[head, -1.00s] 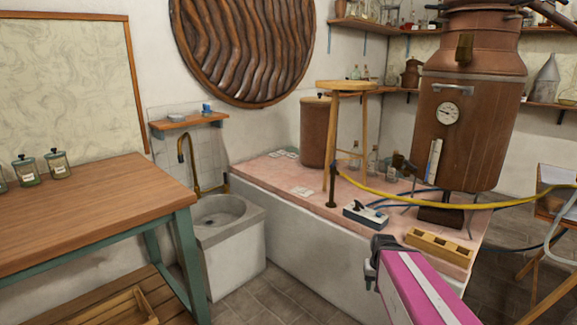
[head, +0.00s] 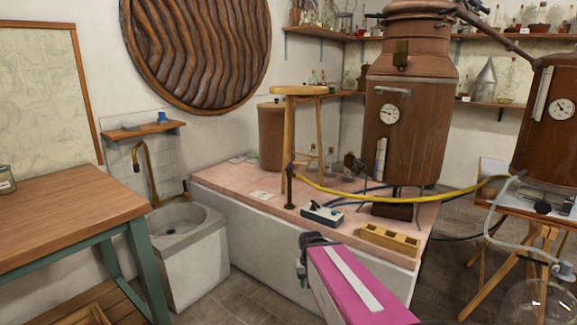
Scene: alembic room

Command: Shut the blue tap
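I cannot clearly pick out a blue tap. A copper still (head: 408,130) stands on the pink-topped platform (head: 225,180), with a small dark fitting (head: 353,161) low on its left side; its colour is hard to tell. A yellow hose (head: 400,198) runs from a dark standpipe (head: 290,187) to the second copper vessel (head: 548,125) at right, which has a dark round knob (head: 543,207) below it. My gripper (head: 304,262), dark at the end of my magenta arm, is in front of the platform, apart from these things. Its fingers are too unclear to judge.
A stone sink (head: 182,228) and a wooden table (head: 60,208) are at left. Floor shows between sink and platform.

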